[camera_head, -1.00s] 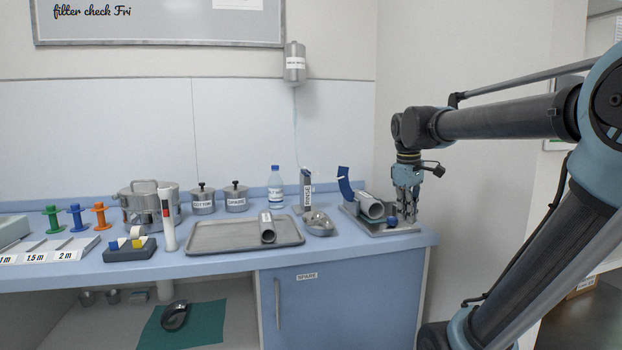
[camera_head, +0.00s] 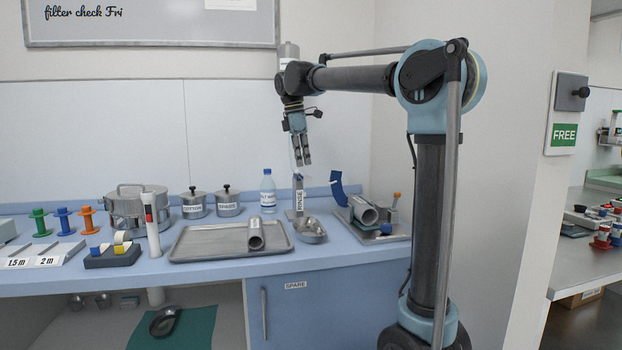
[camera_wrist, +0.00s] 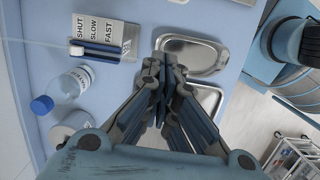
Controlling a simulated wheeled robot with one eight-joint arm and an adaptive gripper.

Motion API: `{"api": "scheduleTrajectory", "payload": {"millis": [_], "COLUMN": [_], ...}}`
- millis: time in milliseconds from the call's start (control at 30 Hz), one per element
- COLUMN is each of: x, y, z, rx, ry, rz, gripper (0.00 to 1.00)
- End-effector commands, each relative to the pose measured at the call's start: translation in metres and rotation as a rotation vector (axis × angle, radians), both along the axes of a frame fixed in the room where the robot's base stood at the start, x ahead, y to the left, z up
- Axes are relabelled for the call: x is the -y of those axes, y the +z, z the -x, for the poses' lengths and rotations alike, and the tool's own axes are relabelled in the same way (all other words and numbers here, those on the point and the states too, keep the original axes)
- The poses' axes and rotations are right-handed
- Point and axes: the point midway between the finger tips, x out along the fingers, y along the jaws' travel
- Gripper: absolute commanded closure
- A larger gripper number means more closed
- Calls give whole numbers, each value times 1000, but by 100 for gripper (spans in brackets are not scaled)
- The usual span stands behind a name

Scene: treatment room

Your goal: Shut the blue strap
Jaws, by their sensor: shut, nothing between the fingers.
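The blue strap (camera_head: 339,189) stands up open, curving upward at the left rear of a metal stand (camera_head: 385,238) at the counter's right end. A grey pipe (camera_head: 363,211) lies in the stand beside the strap, which is not over it. A small blue knob (camera_head: 386,229) is at the stand's front right. My gripper (camera_head: 304,164) is shut and empty, pointing down in the air left of and above the strap, over the metal bowl. In the wrist view my gripper (camera_wrist: 162,92) has its fingers together; I cannot make out the strap there.
A water bottle (camera_head: 268,191), a tray (camera_head: 190,246) with a loose pipe (camera_head: 256,233), and lidded pots (camera_head: 194,204) are farther left. An orange-topped lever (camera_head: 394,206) stands right of the pipe.

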Motion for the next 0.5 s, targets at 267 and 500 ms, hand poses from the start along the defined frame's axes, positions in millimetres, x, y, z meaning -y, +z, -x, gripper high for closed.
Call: {"api": "scheduleTrajectory", "payload": {"millis": [267, 500], "x": [11, 21], "y": [-32, -71], "z": [-4, -7], "rx": [-1, 0], "ry": [-8, -12], "rz": [0, 1], "gripper": [100, 100]}}
